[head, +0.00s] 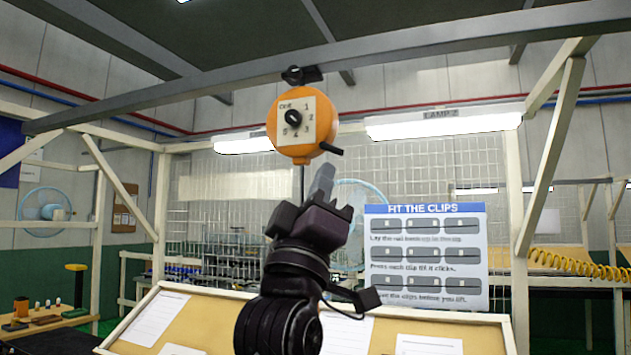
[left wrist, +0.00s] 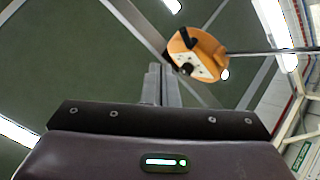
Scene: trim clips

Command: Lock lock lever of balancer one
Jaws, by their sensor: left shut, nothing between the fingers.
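The balancer (head: 316,128) is an orange round housing hung under a grey overhead beam. Its pale dial plate carries numbers and a black knob (head: 293,118). A short black lever (head: 331,149), apparently the lock lever, sticks out at its lower right, pointing right and slightly down. My left gripper (head: 325,178) points up just below the lever, with a small gap in the picture; its fingers are together and empty. In the left wrist view the balancer (left wrist: 210,50) is right of and above the closed fingertips (left wrist: 160,72), apart from them. My right gripper is not in view.
The grey overhead beam (head: 430,38) crosses above the balancer. A thin cable hangs below the balancer, behind my gripper. A slanted board with papers (head: 140,325) stands below, and a "FIT THE CLIPS" sign (head: 427,255) is at right. The air around the balancer is mostly free.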

